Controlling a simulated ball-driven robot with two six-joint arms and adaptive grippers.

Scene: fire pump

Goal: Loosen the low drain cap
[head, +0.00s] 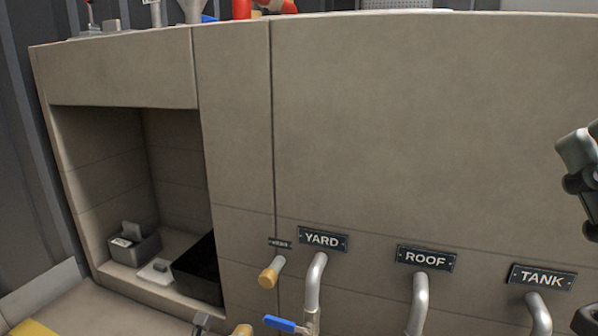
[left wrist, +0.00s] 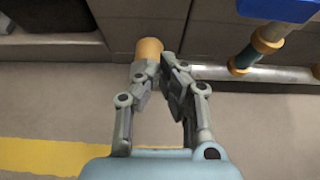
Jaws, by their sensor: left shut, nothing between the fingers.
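A brass-coloured cap (left wrist: 150,47) shows in the left wrist view just beyond the fingertips of my left gripper (left wrist: 158,70). The fingers are shut with nothing between them; I cannot tell whether they touch the cap. In the head view, my left gripper (head: 202,321) shows only in part at the bottom edge, left of a brass-coloured end (head: 242,331) cut off by the frame. Another brass-coloured cap (head: 268,278) sits higher on a short pipe under a small plate. Part of my right gripper (head: 580,175) shows at the right edge; its fingers are not clear.
A blue lever (head: 285,325) stands right of the lower brass end. Pipes under the YARD (head: 322,239), ROOF (head: 426,258) and TANK (head: 541,277) plates stick out from the wall. An open recess at left holds a grey bin (head: 135,243). The floor has a yellow stripe (left wrist: 50,152).

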